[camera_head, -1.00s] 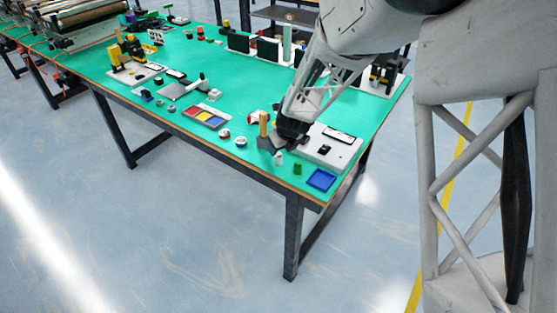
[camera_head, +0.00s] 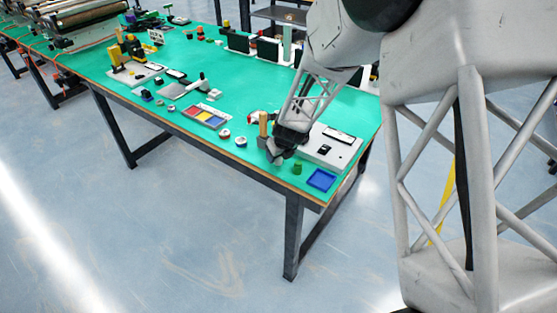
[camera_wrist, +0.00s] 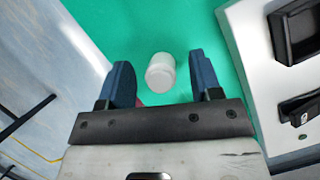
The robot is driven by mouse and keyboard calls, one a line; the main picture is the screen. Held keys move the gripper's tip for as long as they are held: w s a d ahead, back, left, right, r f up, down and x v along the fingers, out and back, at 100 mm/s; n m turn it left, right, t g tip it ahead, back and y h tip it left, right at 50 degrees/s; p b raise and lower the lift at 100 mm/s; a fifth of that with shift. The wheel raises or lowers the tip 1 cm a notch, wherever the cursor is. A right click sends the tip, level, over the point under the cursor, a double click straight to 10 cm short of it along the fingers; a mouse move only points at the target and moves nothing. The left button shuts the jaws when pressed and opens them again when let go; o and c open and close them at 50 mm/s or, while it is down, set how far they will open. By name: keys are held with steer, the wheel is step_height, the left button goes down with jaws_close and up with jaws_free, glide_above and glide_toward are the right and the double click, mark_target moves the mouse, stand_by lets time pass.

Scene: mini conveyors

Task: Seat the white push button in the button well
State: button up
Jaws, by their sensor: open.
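A white push button (camera_wrist: 160,72), a short cylinder, sits on the green mat in the wrist view, between the two blue fingers of my gripper (camera_wrist: 157,82). The fingers are open, with a gap on both sides of it. In the head view my gripper (camera_head: 277,152) is low near the front edge of the table and hides the button. A light grey panel (camera_head: 325,158) lies to the right of the gripper. In the wrist view this panel (camera_wrist: 240,40) shows dark raised housings. I cannot tell which opening is the button well.
A blue tray (camera_head: 321,180) and a green cylinder (camera_head: 297,168) stand near the table corner. A tan upright cylinder (camera_head: 263,124) is just behind my gripper. White round pieces (camera_head: 240,142) and a tray of coloured bins (camera_head: 203,117) lie to the left.

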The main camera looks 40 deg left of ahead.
steer(key=c, duration=1)
steer(key=shift+r, duration=1.7)
steer(key=s+d, duration=0.3)
steer(key=d, duration=0.1)
steer(key=s+d+r, duration=0.1)
steer(key=s+d, duration=0.6)
steer(key=shift+s+d+r, duration=0.3)
steer(key=shift+s+d, duration=0.1)
